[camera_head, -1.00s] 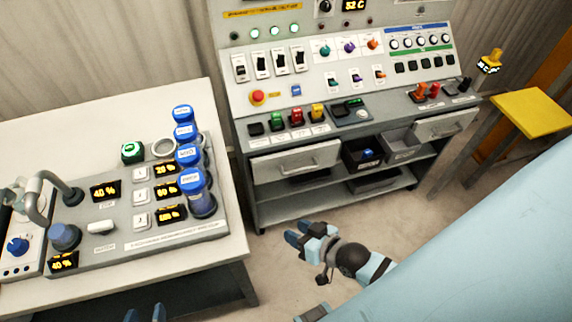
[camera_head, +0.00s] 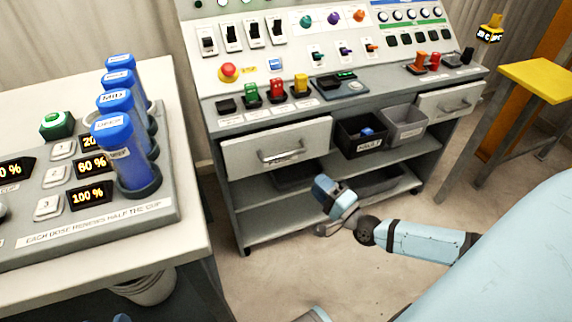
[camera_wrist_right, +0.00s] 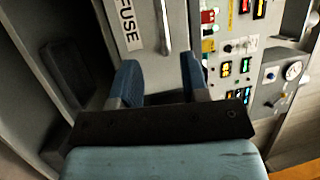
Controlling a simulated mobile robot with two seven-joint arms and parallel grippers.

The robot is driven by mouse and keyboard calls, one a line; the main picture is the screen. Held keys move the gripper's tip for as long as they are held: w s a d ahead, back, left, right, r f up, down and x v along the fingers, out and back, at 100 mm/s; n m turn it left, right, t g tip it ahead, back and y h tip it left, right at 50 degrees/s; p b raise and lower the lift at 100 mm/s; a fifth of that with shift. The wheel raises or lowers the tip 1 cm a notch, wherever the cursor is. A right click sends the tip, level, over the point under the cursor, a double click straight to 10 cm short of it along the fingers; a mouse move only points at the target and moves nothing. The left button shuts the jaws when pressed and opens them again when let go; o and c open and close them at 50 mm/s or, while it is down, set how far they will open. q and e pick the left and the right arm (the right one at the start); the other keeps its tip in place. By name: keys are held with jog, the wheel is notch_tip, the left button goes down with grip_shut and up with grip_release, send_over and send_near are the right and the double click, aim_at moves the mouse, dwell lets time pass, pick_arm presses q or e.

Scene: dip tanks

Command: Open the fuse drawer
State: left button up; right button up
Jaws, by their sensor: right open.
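The left drawer (camera_head: 240,155) of the console is a pale grey front with a bar handle (camera_head: 280,154); it looks shut. In the right wrist view a drawer front bears a label reading FUSE (camera_wrist_right: 128,22) beside a bar handle (camera_wrist_right: 165,28). My right gripper (camera_head: 324,190) is below and to the right of the left drawer's handle in the head view. In the wrist view its blue fingers (camera_wrist_right: 160,82) are apart and empty, with the handle beyond them, not between them. A blue tip of my left gripper (camera_head: 122,317) barely shows at the bottom edge.
A black bin (camera_head: 362,150) and a grey bin (camera_head: 408,134) sit right of the left drawer. A second drawer (camera_head: 430,107) is farther right. A lower shelf (camera_head: 270,209) lies beneath. A table with blue-capped tubes (camera_head: 122,130) stands at left; a yellow stool (camera_head: 540,80) at right.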

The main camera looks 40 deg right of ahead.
aim_at(286, 153)
pick_arm(q)
jog(key=shift+t+h, duration=0.8)
jog(key=shift+t, duration=0.1)
jog(key=r+b, duration=0.1)
jog(key=r, duration=0.1)
jog(key=d+r+b, duration=0.1)
jog(key=shift+d+r, duration=0.2)
jog(key=shift+r, duration=0.2)
pick_arm(e)
jog(key=x, duration=1.3)
jog(key=shift+w+a, duration=0.15)
jog(key=shift+w, duration=0.1)
jog(key=shift+c, duration=0.4)
grip_shut()
